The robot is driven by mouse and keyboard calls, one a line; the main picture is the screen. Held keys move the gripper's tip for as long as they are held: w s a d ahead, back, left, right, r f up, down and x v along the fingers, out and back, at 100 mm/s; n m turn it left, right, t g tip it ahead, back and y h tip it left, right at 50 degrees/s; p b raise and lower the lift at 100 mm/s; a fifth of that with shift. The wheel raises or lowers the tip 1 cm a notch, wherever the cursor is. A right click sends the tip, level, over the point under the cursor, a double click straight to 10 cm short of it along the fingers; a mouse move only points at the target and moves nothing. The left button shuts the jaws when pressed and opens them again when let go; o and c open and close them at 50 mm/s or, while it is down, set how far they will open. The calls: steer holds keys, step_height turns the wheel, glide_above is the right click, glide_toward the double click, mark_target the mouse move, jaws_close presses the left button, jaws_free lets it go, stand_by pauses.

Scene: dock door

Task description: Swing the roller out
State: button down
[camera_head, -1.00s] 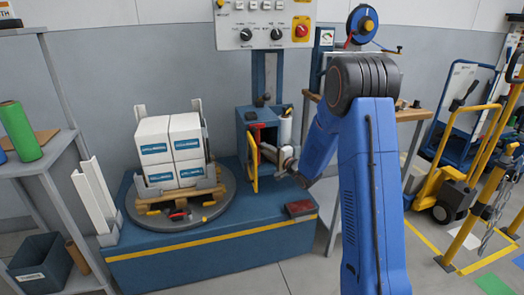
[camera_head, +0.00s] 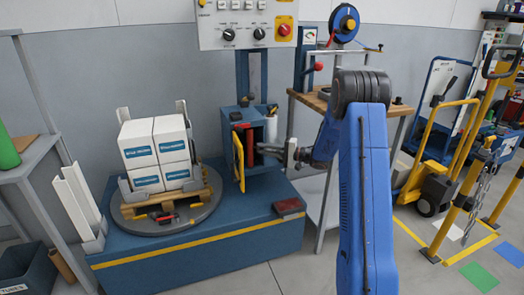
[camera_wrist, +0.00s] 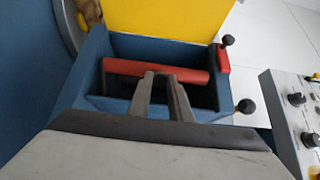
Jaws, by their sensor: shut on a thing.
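The blue box-shaped carriage (camera_head: 259,165) stands on the mast side of the wrapper base, with its yellow door (camera_head: 238,164) swung open on the left. The red roller bar (camera_wrist: 125,66) lies across the carriage's open mouth in the wrist view. Its red also shows inside the carriage in the head view (camera_head: 249,145). My gripper (camera_wrist: 161,76) reaches in from the right side of the carriage, its fingers shut on the middle of the red bar. In the head view the fingertips (camera_head: 272,150) are partly hidden at the carriage opening.
White boxes (camera_head: 155,150) sit on a pallet on the turntable (camera_head: 190,215), left of the carriage. A control panel (camera_head: 247,25) hangs above it. A wooden-topped bench (camera_head: 312,98) stands behind my arm. Black knobs (camera_wrist: 246,106) stick out beside the carriage mouth.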

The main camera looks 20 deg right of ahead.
stand_by(0.4)
steer(key=c, duration=1.6)
jaws_free()
